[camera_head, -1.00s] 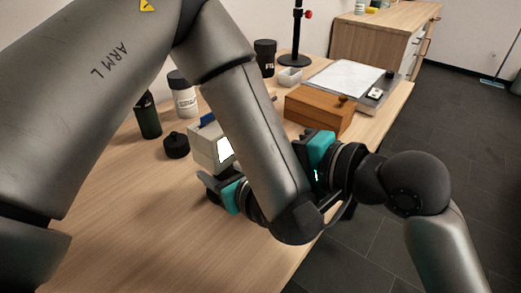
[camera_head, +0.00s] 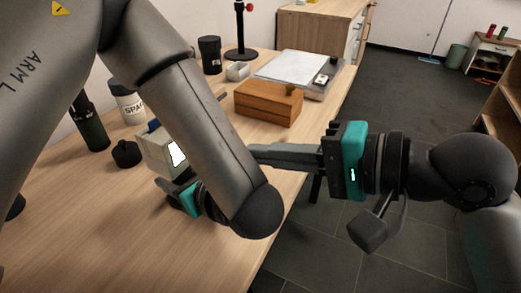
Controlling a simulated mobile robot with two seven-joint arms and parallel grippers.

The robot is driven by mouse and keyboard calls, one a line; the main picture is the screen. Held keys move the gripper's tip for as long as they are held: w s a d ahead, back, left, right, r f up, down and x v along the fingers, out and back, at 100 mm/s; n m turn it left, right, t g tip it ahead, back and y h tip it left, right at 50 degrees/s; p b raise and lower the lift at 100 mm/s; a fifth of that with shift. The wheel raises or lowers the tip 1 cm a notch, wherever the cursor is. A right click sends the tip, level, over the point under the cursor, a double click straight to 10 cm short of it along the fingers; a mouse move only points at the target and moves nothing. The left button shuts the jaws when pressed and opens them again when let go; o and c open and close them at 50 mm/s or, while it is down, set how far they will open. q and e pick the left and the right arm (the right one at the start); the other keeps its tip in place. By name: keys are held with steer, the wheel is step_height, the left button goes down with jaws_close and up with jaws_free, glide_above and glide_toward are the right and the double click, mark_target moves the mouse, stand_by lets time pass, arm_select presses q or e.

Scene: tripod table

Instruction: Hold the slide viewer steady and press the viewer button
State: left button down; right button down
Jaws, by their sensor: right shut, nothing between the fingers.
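The slide viewer (camera_head: 153,152), a small beige box with a bright white screen and a blue part at its top, stands on the wooden table. My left arm covers its right side, and I cannot make out its button. My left gripper (camera_head: 165,186) is at the viewer's near side, partly behind my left arm. Whether its fingers touch or clasp the viewer is not clear. My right gripper (camera_head: 254,154) is shut and empty. Its long dark fingers point left, toward the viewer, with their tips close to my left forearm in the picture.
A wooden box (camera_head: 268,106), a lightbox (camera_head: 290,66), a small white dish (camera_head: 237,71) and a black cup (camera_head: 210,56) stand farther back.

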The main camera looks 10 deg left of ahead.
arm_select(q)
steer(key=shift+c, duration=1.6)
jaws_free()
steer(key=v, duration=0.7)
steer(key=shift+s+d+r, duration=0.1)
steer(key=shift+d, duration=0.2)
